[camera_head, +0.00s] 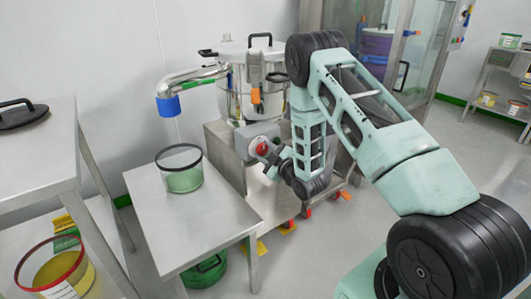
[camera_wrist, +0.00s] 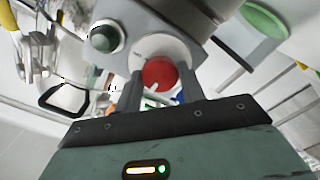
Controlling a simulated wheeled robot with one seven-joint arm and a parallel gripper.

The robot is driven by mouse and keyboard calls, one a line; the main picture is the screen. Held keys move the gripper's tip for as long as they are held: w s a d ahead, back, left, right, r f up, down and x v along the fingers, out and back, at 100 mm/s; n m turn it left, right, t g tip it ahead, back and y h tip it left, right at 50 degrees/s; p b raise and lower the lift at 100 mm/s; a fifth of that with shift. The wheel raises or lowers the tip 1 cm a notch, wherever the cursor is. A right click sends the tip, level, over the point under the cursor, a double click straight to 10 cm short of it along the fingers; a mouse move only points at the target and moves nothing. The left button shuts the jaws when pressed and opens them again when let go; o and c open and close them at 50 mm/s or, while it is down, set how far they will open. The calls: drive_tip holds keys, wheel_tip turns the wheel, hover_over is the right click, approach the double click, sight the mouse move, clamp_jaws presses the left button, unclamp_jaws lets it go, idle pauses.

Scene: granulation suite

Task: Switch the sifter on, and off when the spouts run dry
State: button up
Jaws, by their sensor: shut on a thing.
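The sifter (camera_head: 238,98) is a round steel vessel with a clamped lid on a steel stand. Its pipe spout (camera_head: 196,77) ends in a blue collar (camera_head: 168,106) at the left. A clear tub with green contents (camera_head: 184,178) stands below the spout. I cannot tell whether anything falls from the spout. A grey control box on the stand carries a red knob (camera_head: 262,149), which also shows in the wrist view (camera_wrist: 159,73), and a dark green button (camera_wrist: 106,37). My gripper (camera_head: 271,162) has its fingers on either side of the red knob and is shut on it.
The steel table (camera_head: 215,222) under the tub has free room at its front. Another steel table (camera_head: 35,150) with a black lid stands at the left, with a yellow-filled tub (camera_head: 58,273) below. A glass-doored cabinet (camera_head: 400,60) and a shelf (camera_head: 500,75) are to the right.

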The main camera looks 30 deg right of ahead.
drive_tip(key=o, duration=1)
drive_tip(key=shift+c, duration=0.2)
drive_tip(key=s+b, duration=0.1)
drive_tip(key=s, duration=1.6)
drive_tip(key=shift+s+d, duration=0.25)
drive_tip(key=shift+d, duration=0.1)
